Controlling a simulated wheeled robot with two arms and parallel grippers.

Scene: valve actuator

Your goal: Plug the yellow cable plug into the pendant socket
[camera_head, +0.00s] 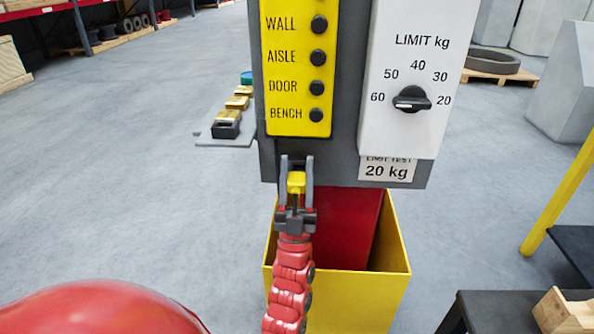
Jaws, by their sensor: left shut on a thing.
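My left gripper (297,170) is at the lower edge of the grey panel (348,170), under the yellow button plate. Its two grey fingers are shut on the yellow cable plug (297,182), which shows between them. The tip of the plug is at or close to the panel's lower edge; I cannot tell whether it touches. No socket opening shows clearly; the fingers and plug may cover it. My right gripper is not in view.
The yellow plate (296,60) has black buttons labelled WALL, AISLE, DOOR and BENCH. A white LIMIT box (415,130) with a black knob is beside it. A yellow bin (350,300) stands below. A small shelf (225,141) holds several plugs at left. Dark tables are lower right.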

